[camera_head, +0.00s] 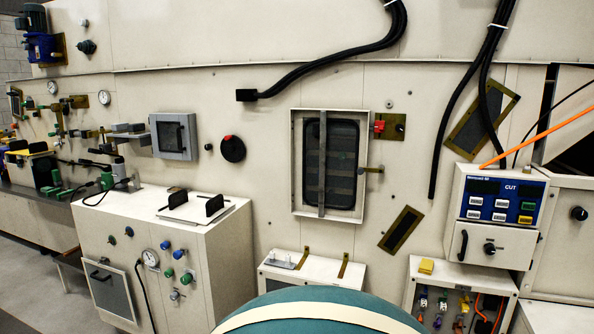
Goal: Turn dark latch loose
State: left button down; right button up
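A framed hatch (331,164) with a dark window and a vertical grey bar is on the wall right of centre. At its right edge is a small latch-like fitting (371,170), grey to brass in colour. Above it, a red fitting (379,126) sits on a dark brass plate (396,126). A grey box on the wall at left has a black handle or latch (174,135). I cannot tell for certain which of these is the dark latch, or how far any is turned. Neither of my grippers is in view.
A beige cabinet (221,254) with black handles on top stands at left. A low box (350,276) is below the hatch. A control box (520,190) hangs at right, above an open cable box (411,292). Thick black cables (330,58) hang above the hatch.

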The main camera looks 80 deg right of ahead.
aim_at(360, 171)
jog(key=z, duration=3.1)
